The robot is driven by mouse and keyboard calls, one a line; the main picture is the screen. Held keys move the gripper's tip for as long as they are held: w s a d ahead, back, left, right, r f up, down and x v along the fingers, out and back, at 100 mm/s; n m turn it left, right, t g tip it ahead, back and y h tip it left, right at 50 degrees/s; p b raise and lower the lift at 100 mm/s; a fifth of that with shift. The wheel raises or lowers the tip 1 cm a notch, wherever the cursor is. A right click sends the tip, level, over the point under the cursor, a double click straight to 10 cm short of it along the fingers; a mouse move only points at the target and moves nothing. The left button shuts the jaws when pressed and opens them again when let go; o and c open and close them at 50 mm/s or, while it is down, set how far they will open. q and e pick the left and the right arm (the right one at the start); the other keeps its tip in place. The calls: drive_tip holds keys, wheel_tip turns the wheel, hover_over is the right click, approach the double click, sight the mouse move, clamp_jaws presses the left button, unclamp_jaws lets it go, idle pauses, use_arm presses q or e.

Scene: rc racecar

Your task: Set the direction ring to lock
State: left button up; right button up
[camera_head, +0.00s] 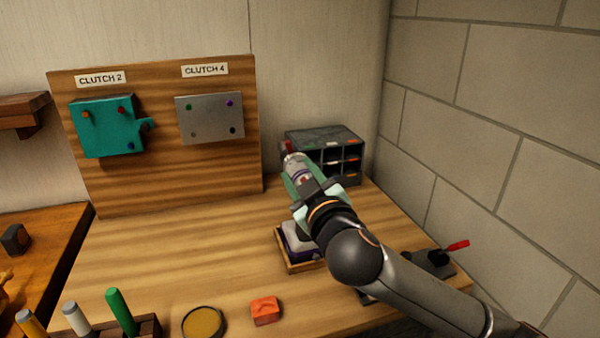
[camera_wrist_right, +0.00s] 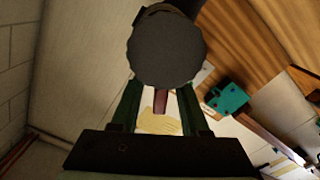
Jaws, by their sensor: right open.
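My right gripper (camera_head: 300,180) is open and raised over the bench, in front of the drawer cabinet. A grey-white cylindrical tool (camera_head: 297,168) with a red end shows between its green fingers; I cannot tell whether they touch it. In the right wrist view, a dark round end (camera_wrist_right: 166,48) shows between and beyond the open fingers (camera_wrist_right: 160,95), with a reddish-brown piece below it. I cannot make out the direction ring or its setting. My left gripper is not in view.
A wooden board carries a teal plate (camera_head: 105,128) under CLUTCH 2 and a grey plate (camera_head: 209,122) under CLUTCH 4. A small-drawer cabinet (camera_head: 333,137) stands behind my gripper. A wooden tray (camera_head: 290,264) holds a purple-and-white item. An orange block (camera_head: 265,310) and round dish (camera_head: 203,323) lie in front.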

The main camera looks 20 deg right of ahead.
drive_tip(key=shift+w, duration=0.1)
clamp_jaws()
idle(0.3)
